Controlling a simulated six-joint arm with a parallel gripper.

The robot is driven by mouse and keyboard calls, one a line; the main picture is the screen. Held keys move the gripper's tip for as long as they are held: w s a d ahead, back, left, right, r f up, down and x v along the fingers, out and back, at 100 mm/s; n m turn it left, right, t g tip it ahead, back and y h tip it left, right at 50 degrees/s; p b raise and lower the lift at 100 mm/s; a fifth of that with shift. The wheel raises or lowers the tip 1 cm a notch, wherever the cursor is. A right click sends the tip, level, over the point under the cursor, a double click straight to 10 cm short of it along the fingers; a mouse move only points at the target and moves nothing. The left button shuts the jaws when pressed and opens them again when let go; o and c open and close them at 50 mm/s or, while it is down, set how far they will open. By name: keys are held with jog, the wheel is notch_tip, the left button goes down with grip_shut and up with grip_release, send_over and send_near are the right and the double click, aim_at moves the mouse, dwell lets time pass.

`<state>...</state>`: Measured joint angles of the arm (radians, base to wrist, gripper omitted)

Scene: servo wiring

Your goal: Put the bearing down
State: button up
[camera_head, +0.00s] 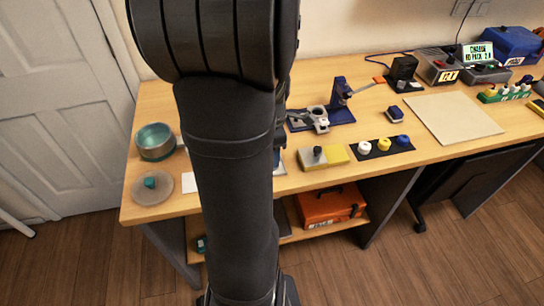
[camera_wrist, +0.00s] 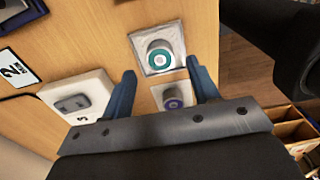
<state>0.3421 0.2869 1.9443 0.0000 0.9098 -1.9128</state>
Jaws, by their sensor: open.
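In the wrist view, my gripper (camera_wrist: 161,68) is open, with its two blue fingers spread apart and nothing held between them. A round grey part with a teal ring (camera_wrist: 161,57), which looks like a bearing, sits on a pale square pad (camera_wrist: 138,42) just beyond the fingertips. A similar part with a purple ring (camera_wrist: 173,103) sits on a second pad (camera_wrist: 157,92), lower between the fingers and partly hidden by the gripper body. I cannot tell which of the two is the task's bearing. In the head view my arm hides the gripper and both parts.
A white block with a grey inset (camera_wrist: 74,103) lies left of my left finger. The head view shows a teal bowl (camera_head: 155,146) and a round disc (camera_head: 137,191) at the table's left, and a yellow-grey block (camera_head: 335,155) right of my arm. A beige mat (camera_head: 453,118) is bare.

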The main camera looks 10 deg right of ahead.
notch_tip(320, 180, up, 9)
jog(key=shift+f, duration=0.2)
jog(key=shift+f, duration=0.1)
notch_tip(320, 180, down, 12)
jog(key=shift+f, duration=0.2)
notch_tip(320, 180, up, 3)
jog(key=shift+f, duration=0.2)
jog(key=shift+r, duration=0.75)
